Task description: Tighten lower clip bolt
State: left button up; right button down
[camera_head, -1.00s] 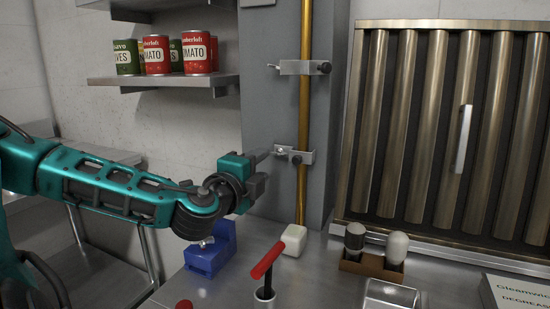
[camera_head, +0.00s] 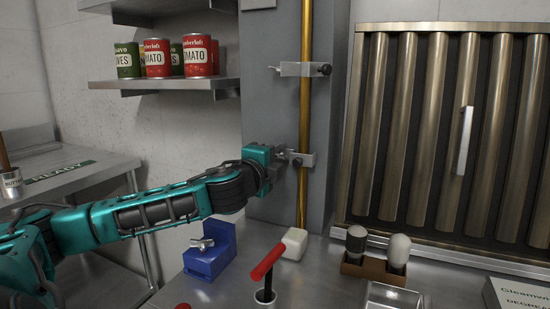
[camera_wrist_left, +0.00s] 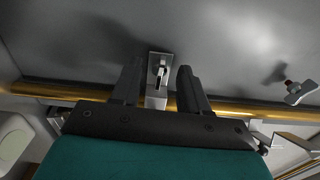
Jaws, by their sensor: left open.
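The lower clip (camera_head: 307,159) is a silver bracket around the brass pipe (camera_head: 304,110) on the grey column. Its bolt is mostly hidden by my left gripper (camera_head: 279,160) in the head view. In the left wrist view, the clip's silver plate (camera_wrist_left: 155,102) and the lower clip bolt (camera_wrist_left: 160,71), a winged head seen nearly edge-on, sit between my fingers. The left gripper (camera_wrist_left: 159,70) is open, one finger on each side of the bolt, with gaps showing. The upper clip (camera_head: 300,69) is higher on the pipe. My right gripper is out of view.
A blue block with a wing-shaped piece (camera_head: 209,256), a white block (camera_head: 292,246) and a red-handled tool (camera_head: 268,262) stand on the metal counter below. A shelf with cans (camera_head: 165,84) is up left. A winged bolt with a red collar (camera_wrist_left: 300,92) stands out at right.

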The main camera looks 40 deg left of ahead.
pick_arm(q)
jog(key=shift+w, duration=0.1)
jog(key=shift+c, duration=0.2)
grip_shut()
